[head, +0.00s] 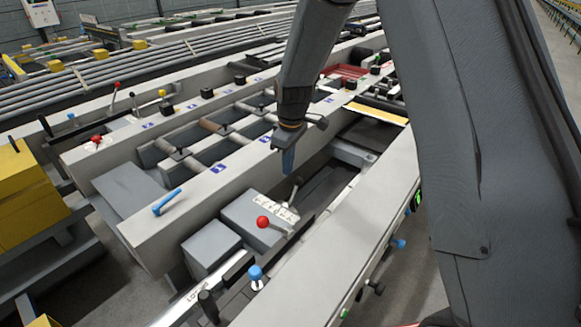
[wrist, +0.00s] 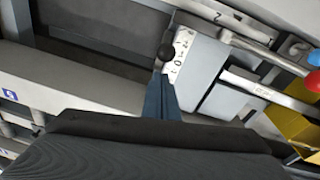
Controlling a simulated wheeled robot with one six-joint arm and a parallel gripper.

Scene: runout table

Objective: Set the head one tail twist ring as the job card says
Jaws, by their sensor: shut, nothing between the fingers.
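My gripper (head: 288,163) is shut and empty, its blue fingers pointing down above the trough behind a grey box. Its fingers also show in the wrist view (wrist: 160,98), close to a white numbered scale (wrist: 180,55). In the head view that scale (head: 275,208) lies on top of the grey box (head: 245,215). A short lever with a dark knob (wrist: 166,52) stands at the scale, apparently just beyond the fingertips; contact cannot be told. I cannot make out which part is the tail twist ring, nor a readable job card.
A red-ball lever (head: 262,222) stands on the near side of the scale. A blue-knobbed post (head: 255,272) and a black knob (head: 207,300) stand nearer. A blue handle (head: 167,201) sits on the left beam. Long grey rails flank the trough.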

